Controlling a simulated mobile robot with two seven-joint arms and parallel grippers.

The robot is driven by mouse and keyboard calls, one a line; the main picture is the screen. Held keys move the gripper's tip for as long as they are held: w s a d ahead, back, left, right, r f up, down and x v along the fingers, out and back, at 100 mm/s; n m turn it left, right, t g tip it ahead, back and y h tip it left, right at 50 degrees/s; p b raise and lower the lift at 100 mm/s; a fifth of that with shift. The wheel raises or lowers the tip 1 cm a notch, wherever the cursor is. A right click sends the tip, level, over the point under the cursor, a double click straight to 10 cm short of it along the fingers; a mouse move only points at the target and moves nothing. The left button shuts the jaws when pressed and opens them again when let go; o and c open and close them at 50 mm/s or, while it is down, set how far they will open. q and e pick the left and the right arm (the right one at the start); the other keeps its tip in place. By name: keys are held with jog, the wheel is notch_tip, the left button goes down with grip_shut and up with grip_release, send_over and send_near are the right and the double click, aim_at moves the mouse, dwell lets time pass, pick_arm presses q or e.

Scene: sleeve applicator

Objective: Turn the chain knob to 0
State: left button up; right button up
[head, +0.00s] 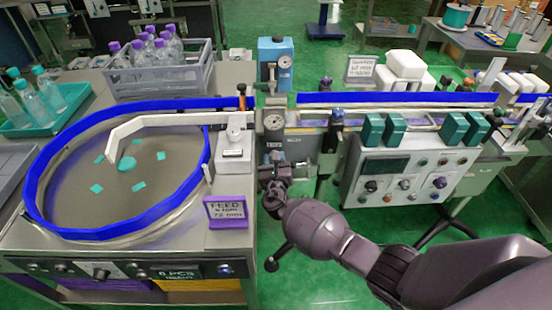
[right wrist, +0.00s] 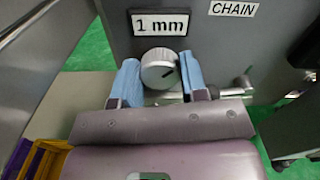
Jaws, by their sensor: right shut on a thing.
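In the right wrist view a round silver knob (right wrist: 158,68) with a short dark mark right of its centre sits on a grey panel. A "1 mm" plate (right wrist: 160,22) is above it, and a white "CHAIN" label (right wrist: 233,8) is at its upper right. My right gripper (right wrist: 161,80), with blue finger pads, is shut on this knob, one finger on each side. In the head view my right gripper (head: 275,178) is at the dark fittings below the dial gauge, and the knob is hidden there. I see no scale around the knob. My left gripper is not in view.
A metal crank (right wrist: 240,88) is close right of the fingers. In the head view a blue-rimmed round table (head: 40,215) is at left, a purple FEED sign (head: 227,210) beside my gripper, and a control box (head: 400,170) with knobs at right. Green floor is open in front.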

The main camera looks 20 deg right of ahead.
jog(key=n+p, duration=0.1)
jog(key=n, duration=0.3)
jog(key=shift+n+p, duration=0.3)
jog(key=shift+p, duration=0.1)
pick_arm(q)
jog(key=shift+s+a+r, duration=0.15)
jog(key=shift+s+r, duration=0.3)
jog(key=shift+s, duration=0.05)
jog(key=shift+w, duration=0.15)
pick_arm(e)
jog(key=o, duration=0.9)
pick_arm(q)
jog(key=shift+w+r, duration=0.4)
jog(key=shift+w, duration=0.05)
